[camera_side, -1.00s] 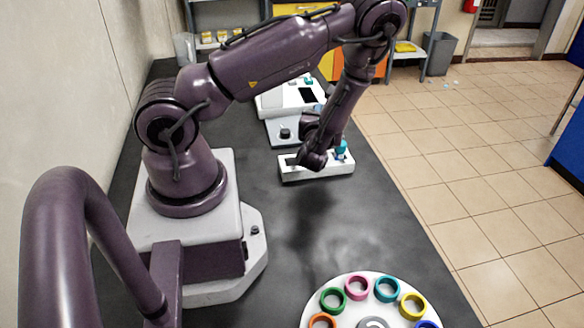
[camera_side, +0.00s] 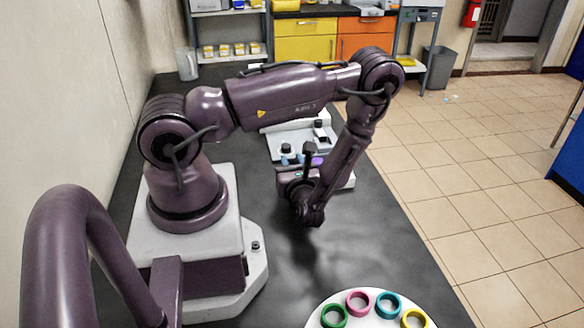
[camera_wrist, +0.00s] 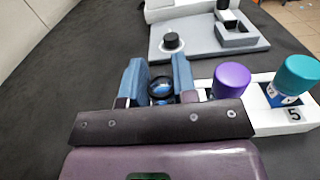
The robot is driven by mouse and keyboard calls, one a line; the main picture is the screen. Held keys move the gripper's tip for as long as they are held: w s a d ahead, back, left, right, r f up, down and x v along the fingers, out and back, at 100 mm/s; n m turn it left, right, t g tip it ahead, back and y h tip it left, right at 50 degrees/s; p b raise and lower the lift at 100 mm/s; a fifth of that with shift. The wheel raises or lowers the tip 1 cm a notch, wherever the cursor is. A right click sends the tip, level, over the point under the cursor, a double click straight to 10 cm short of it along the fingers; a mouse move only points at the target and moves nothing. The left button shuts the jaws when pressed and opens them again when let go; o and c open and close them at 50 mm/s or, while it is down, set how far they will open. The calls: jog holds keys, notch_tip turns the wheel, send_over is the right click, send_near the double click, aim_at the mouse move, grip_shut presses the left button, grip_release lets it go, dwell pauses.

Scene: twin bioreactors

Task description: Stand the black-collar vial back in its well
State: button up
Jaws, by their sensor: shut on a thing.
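My gripper (camera_wrist: 157,76) shows two blue fingers in the wrist view, shut on a dark, glossy, rounded piece (camera_wrist: 161,91). This looks like the black-collar vial seen end-on; its lower part is hidden behind my gripper body. In the side view my gripper (camera_side: 292,160) is at the near left of the white rack (camera_side: 350,181), and the held vial cannot be made out. The rack also shows in the wrist view (camera_wrist: 268,122), right of the fingers. Its left part is hidden, so I cannot see the empty well.
A purple-capped vial (camera_wrist: 232,80) and a teal-capped vial (camera_wrist: 298,76) stand in the rack, close right of my fingers. A grey device with a black knob (camera_wrist: 172,41) lies behind. A round tray of coloured rings (camera_side: 345,300) is in front. Dark bench between is clear.

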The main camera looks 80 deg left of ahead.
jog(key=shift+f, duration=0.6)
jog(key=o, duration=0.9)
jog(key=shift+f, duration=0.15)
